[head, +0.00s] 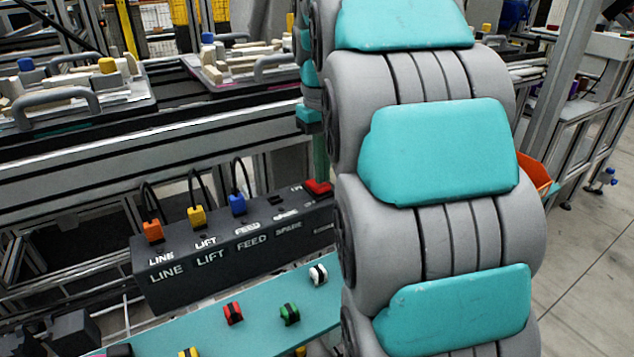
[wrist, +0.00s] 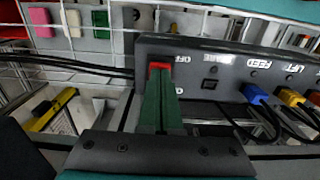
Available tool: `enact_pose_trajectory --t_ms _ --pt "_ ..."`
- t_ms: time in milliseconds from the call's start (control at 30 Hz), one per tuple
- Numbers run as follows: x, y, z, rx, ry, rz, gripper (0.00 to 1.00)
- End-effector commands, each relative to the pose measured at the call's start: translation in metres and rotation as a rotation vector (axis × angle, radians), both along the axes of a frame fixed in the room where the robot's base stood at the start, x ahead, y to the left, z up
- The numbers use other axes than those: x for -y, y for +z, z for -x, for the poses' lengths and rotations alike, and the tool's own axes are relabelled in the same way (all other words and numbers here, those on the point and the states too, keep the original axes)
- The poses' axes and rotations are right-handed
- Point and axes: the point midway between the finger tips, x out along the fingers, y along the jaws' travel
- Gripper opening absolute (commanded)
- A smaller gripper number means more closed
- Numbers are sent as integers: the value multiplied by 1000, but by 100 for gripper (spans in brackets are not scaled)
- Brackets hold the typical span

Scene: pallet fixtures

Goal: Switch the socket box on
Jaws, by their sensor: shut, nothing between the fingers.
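The socket box (head: 235,245) is a long dark box with sockets marked LINE, LIFT, FEED and one more that looks like SPARE. It also shows upside down in the wrist view (wrist: 225,60). Its red switch (head: 318,187) sits at the right end in the head view. In the wrist view the red switch (wrist: 160,66) lies beside the OFF and ON marks. My gripper (wrist: 160,74) is shut and empty, its green fingertips at the switch and covering part of it. I cannot tell whether they touch it or which way the switch is set.
An orange plug (head: 152,231), a yellow plug (head: 197,216) and a blue plug (head: 238,204) with black cables stand in the box. A teal shelf (head: 215,325) with coloured parts lies in front. A metal rail (head: 150,150) runs behind. My arm hides the right side.

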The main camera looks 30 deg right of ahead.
Motion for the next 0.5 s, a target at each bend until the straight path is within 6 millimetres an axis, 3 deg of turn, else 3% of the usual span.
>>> enact_pose_trajectory --t_ms 500 --pt "0 -8 0 -1 0 -1 0"
